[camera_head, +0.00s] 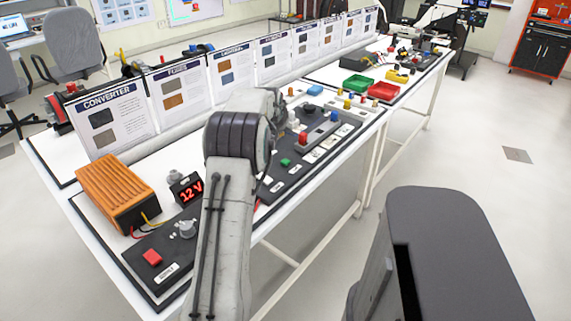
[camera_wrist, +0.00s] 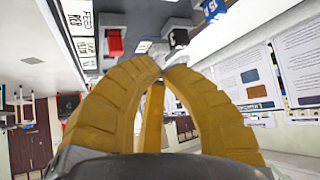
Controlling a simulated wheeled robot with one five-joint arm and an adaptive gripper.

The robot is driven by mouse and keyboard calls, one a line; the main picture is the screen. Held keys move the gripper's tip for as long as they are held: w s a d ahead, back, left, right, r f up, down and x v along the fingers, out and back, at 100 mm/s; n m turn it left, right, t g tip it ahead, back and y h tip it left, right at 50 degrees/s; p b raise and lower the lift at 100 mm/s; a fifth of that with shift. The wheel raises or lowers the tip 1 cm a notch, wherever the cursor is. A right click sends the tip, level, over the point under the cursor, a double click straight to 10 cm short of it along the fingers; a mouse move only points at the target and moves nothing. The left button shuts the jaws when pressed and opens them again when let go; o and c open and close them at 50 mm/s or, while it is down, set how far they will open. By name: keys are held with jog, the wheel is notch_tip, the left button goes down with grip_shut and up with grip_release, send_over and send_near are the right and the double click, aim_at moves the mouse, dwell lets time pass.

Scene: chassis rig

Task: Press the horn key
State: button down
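No label that I can read names a horn key, so I cannot tell which key it is. A dark panel (camera_head: 262,212) runs along the front of the bench, partly hidden behind my arm. It carries a green key (camera_head: 285,162), a red-topped part (camera_head: 303,138) and several small white labels. In the head view, my fingertips are hidden behind my arm.
An orange converter box (camera_head: 115,192), a 12 V display (camera_head: 187,189) and a red button (camera_head: 152,257) stand at the near left. Upright cards, one reading CONVERTER (camera_head: 110,118), line the back. Green (camera_head: 357,86) and red (camera_head: 384,91) trays lie farther along.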

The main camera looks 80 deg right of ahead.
aim_at(284, 159)
jog(key=shift+s+d+f, duration=0.2)
jog(key=shift+s+f, duration=0.05)
jog(key=shift+s, duration=0.3)
jog(key=shift+s+d+f, duration=0.2)
jog(key=shift+s, duration=0.3)
jog(key=shift+f, duration=0.2)
notch_tip(284, 159, down, 8)
jog(key=b, duration=0.7)
jog(key=shift+f, duration=0.25)
dwell(0.8)
jog(key=shift+f+b, duration=0.35)
jog(key=shift+f, duration=0.05)
jog(key=shift+f+b, duration=0.35)
jog(key=shift+f, duration=0.2)
dwell(0.8)
jog(key=shift+r, duration=0.15)
dwell(0.3)
jog(key=shift+r+p, duration=0.7)
jog(key=shift+r, duration=0.15)
